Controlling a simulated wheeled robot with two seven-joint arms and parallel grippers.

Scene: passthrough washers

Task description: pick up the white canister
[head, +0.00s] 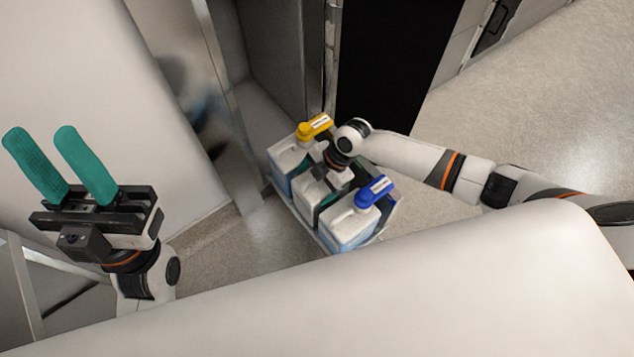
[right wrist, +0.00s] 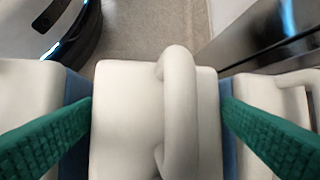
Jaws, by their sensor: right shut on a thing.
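The white canister (head: 311,192) is the middle one of three in a row, and its top and curved handle fill the middle of the right wrist view (right wrist: 125,120). My right gripper (head: 323,180) is over it from above. In the right wrist view its green fingers (right wrist: 158,112) press on the canister's two opposite sides, shut on it. The canister's lower part is hidden. My left gripper (head: 78,165) is at the left of the head view, far from the canisters, with its two green fingers apart and nothing between them.
A canister with a yellow cap (head: 288,157) stands on one side and one with a blue cap (head: 350,225) on the other, both close to the white canister. A tray edge (head: 391,216) shows around them. A metallic panel (head: 232,130) stands close on the left.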

